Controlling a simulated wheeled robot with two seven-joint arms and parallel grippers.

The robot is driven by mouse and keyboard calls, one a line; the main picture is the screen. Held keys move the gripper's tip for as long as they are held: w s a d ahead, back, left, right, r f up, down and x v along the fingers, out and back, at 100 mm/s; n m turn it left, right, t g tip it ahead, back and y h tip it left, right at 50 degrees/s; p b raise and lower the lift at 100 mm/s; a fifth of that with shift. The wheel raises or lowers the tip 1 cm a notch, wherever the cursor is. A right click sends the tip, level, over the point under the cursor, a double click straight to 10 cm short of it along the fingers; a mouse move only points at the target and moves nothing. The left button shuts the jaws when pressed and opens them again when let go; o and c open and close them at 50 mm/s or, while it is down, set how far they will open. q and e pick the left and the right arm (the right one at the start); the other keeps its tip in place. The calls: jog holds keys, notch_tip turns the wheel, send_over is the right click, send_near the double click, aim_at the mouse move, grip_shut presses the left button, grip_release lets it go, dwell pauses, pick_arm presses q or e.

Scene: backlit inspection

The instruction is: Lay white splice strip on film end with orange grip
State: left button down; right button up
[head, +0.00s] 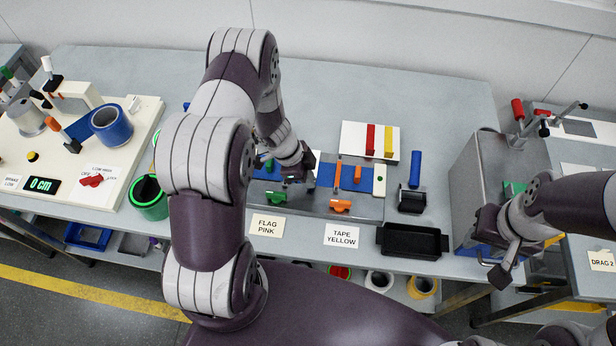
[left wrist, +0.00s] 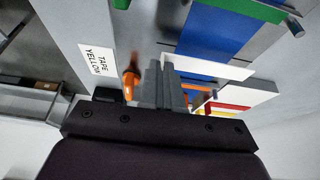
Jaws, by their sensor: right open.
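The blue film lies in two lengths along the splice bench. One length (left wrist: 215,30) runs under a green bar (left wrist: 240,8) in the left wrist view; the other (head: 326,174) has two upright orange bars, the nearer being the orange grip (head: 337,177). The white splice strip (left wrist: 208,67) lies across my view by the film end, one end at my left fingertips. My left gripper (left wrist: 168,85) looks shut on that end; whether the strip touches the film is unclear. In the head view my left gripper (head: 297,174) partly hides this spot. My right gripper (head: 503,268) is open, away at the right.
A white board (head: 352,134) with red and yellow strips stands behind the bench. An orange knob (head: 340,206), a TAPE YELLOW label (head: 342,237) and a black tray (head: 408,242) are in front. A grey box (head: 470,165) stands to the right. The back of the table is clear.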

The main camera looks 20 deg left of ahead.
pick_arm(q)
jog(key=shift+a+f, duration=0.1)
jog(key=shift+f, duration=0.05)
jog(key=shift+f+b, duration=0.8)
jog(key=shift+f, duration=0.25)
jog(key=c, duration=1.3)
grip_release()
jog(key=shift+o, duration=0.2)
jog(key=p+v, duration=0.1)
jog(key=v, duration=1.1)
jog(key=shift+a+r, duration=0.15)
jog(key=shift+r, duration=0.15)
